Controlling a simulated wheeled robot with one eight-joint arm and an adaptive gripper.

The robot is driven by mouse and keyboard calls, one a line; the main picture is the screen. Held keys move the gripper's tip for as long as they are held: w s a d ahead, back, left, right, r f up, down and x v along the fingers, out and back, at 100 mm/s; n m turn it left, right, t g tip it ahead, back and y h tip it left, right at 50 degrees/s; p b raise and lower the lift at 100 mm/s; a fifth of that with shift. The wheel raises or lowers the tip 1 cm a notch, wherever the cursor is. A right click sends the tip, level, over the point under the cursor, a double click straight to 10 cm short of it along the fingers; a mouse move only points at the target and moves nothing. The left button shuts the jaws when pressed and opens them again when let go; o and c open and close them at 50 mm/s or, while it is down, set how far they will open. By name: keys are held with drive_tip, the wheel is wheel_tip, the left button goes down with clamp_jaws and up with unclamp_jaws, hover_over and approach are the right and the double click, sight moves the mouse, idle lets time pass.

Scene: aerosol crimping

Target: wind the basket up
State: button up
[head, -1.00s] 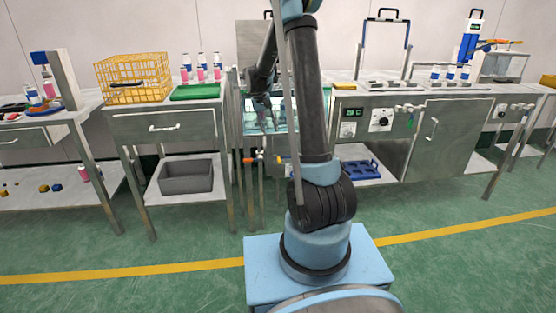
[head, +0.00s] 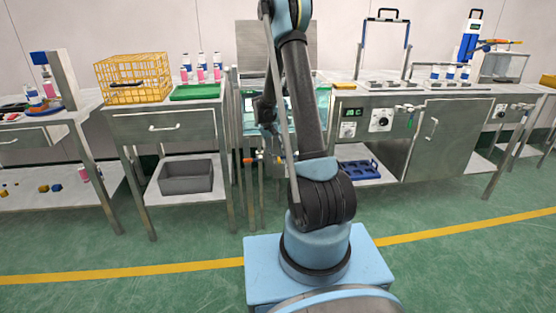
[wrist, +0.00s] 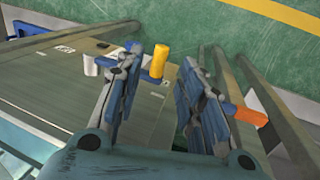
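In the head view my arm hides most of the glass-walled tank (head: 322,97) in the middle and my fingers. I cannot make out a basket in the tank; a yellow wire basket (head: 133,72) stands on the left table.
An orange handle (wrist: 246,115) lies just outside the right finger; orange also shows on the pipework (head: 248,160) below the tank. Metal legs (wrist: 238,85) stand close by. A control bench (head: 380,120) adjoins on the right. The green floor in front is clear.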

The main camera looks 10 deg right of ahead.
sight(279, 159)
drive_tip(key=shift+x, duration=2.2)
drive_tip(key=shift+c, duration=0.2)
clamp_jaws()
